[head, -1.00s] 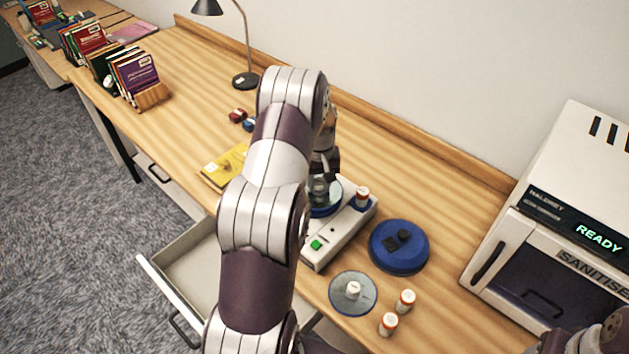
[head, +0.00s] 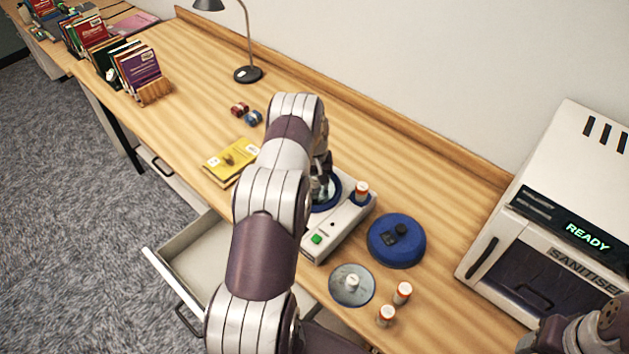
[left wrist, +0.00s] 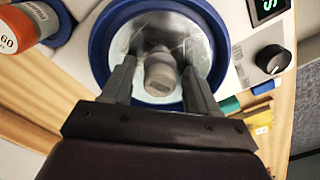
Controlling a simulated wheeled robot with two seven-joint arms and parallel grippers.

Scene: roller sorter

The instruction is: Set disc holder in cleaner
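The cleaner (head: 337,236) is a white box with a green button and a round blue-rimmed bowl, partly hidden by my left arm in the head view. The bowl's blue rim (left wrist: 104,38) shows from above in the left wrist view. A disc holder with a grey knob (left wrist: 160,72) is inside the bowl, its clear disc within the rim. My left gripper (left wrist: 160,68) is open, with one finger on each side of the knob and small gaps visible. In the head view this gripper (head: 322,186) is largely hidden. My right gripper is out of view.
A blue lid (head: 397,243), a clear disc with a white knob (head: 352,284) and orange-white bottles (head: 402,292) lie right of the cleaner. Another bottle (head: 361,190) stands on it. A sanitiser (head: 560,235) stands right. An open drawer (head: 190,262) juts out in front.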

